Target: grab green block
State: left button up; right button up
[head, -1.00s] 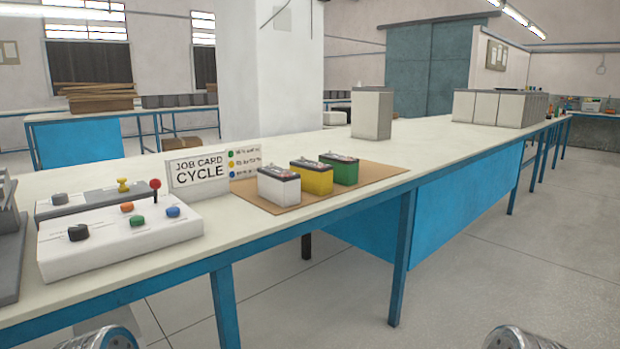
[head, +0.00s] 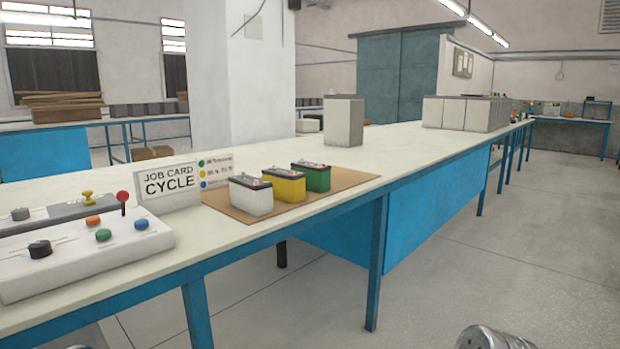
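The green block (head: 312,177) is a green battery with a dark top. It stands upright on a brown mat (head: 345,180) on the long bench, at the right end of a short row. The yellow block (head: 284,185) stands just left of it, and the white block (head: 251,195) is left of the yellow one. Only a rounded metal part of my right arm shows at the bottom edge, well in front of the bench. Neither gripper's fingers are in view.
A job card sign (head: 168,187) stands left of the mat. A white control box (head: 85,255) with coloured knobs sits at the bench's left. A grey-white box (head: 343,121) stands behind the blocks, and a row of similar boxes (head: 467,113) farther right. The floor at right is clear.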

aim_at(318, 177)
jog(key=i+l, duration=0.15)
jog(key=l, duration=0.2)
jog(key=i+l, duration=0.2)
jog(key=l, duration=0.2)
jog(key=i+l+u, duration=0.1)
jog(key=l, duration=0.25)
jog(key=i+l, duration=0.2)
jog(key=l, duration=0.15)
jog(key=i+l+u, duration=0.1)
jog(key=l, duration=0.3)
jog(key=i+l, duration=0.2)
jog(key=l, duration=0.2)
